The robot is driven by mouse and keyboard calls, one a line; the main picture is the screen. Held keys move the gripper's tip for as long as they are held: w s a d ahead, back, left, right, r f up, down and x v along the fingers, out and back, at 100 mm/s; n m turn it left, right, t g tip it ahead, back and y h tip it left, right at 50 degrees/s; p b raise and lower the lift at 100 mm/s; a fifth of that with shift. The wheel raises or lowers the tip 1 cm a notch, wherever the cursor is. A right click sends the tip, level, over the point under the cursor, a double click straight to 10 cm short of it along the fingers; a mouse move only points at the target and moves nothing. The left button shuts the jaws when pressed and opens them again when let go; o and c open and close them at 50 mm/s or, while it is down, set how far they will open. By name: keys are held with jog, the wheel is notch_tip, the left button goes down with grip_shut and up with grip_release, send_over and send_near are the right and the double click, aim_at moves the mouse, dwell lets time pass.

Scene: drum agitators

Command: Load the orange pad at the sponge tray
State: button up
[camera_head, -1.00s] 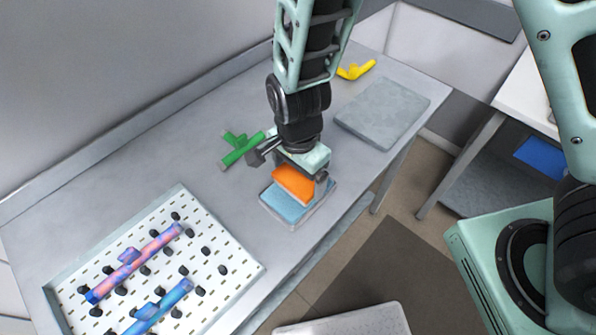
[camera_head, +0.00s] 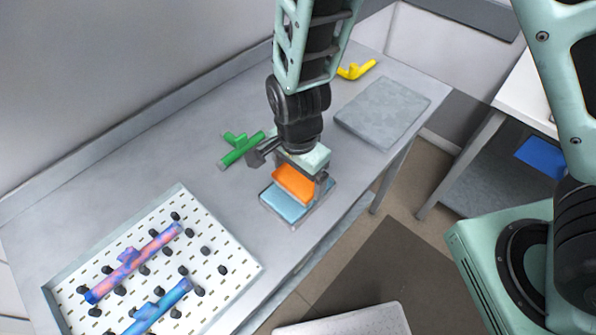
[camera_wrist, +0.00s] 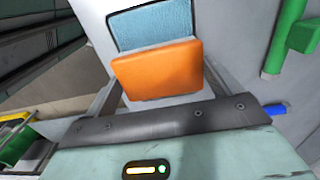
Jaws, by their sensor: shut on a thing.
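The orange pad (camera_head: 294,182) is held in my gripper (camera_head: 296,188), just above the sponge tray (camera_head: 296,223) on the bench. The tray holds a blue sponge (camera_head: 283,204). In the wrist view the orange pad (camera_wrist: 158,69) covers the near part of the blue sponge (camera_wrist: 152,24). My gripper is shut on the pad. I cannot tell whether the pad touches the sponge.
A green tee-shaped pipe (camera_head: 240,148) lies left of my gripper. A white pegged tray (camera_head: 222,245) with two mottled pipes stands at lower left. A grey slab (camera_head: 383,112) and a yellow pipe (camera_head: 356,70) lie farther back. The bench's left middle is clear.

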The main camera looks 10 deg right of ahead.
aim_at(298, 178)
jog(key=shift+f, duration=0.4)
dwell(1.6)
notch_tip(298, 178, up, 7)
jog(key=p, duration=0.7)
jog(key=shift+r, duration=0.1)
dwell(1.0)
